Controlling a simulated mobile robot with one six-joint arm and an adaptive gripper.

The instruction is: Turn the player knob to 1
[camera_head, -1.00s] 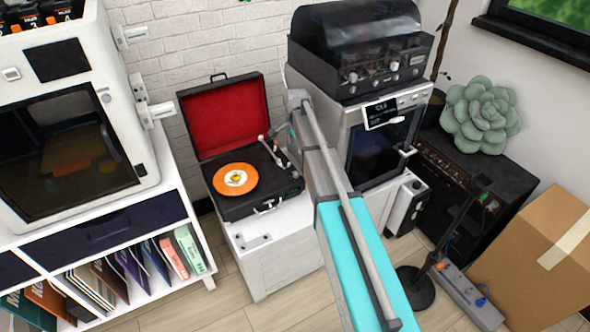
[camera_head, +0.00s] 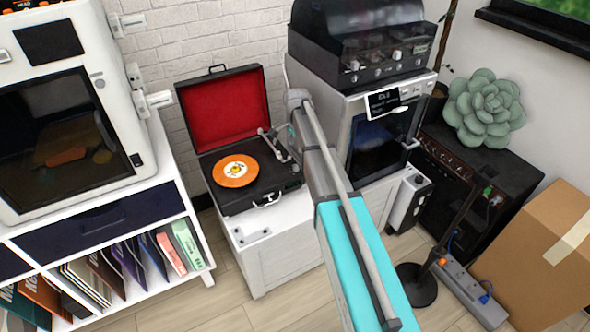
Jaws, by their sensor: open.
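The player is a black suitcase record player (camera_head: 285,186) with its red-lined lid raised and an orange record (camera_head: 235,170) on its platter. It stands on a white cabinet (camera_head: 285,243). The tonearm (camera_head: 270,143) is at the right of the deck. The player knob is too small to make out or is hidden by my arm. My gripper (camera_head: 284,148) shows only in part, over the deck's right side, beside the tonearm. Its fingertips are hard to see; it is open, with nothing seen held. I cannot tell whether it touches the player.
A silver oven-like machine (camera_head: 382,150) with a dark-hooded unit (camera_head: 360,45) on top stands right of the player. A white shelf (camera_head: 190,203) with a white machine (camera_head: 130,130) stands at left. A stand (camera_head: 418,285), power strip (camera_head: 462,285) and cardboard box (camera_head: 545,260) are at right.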

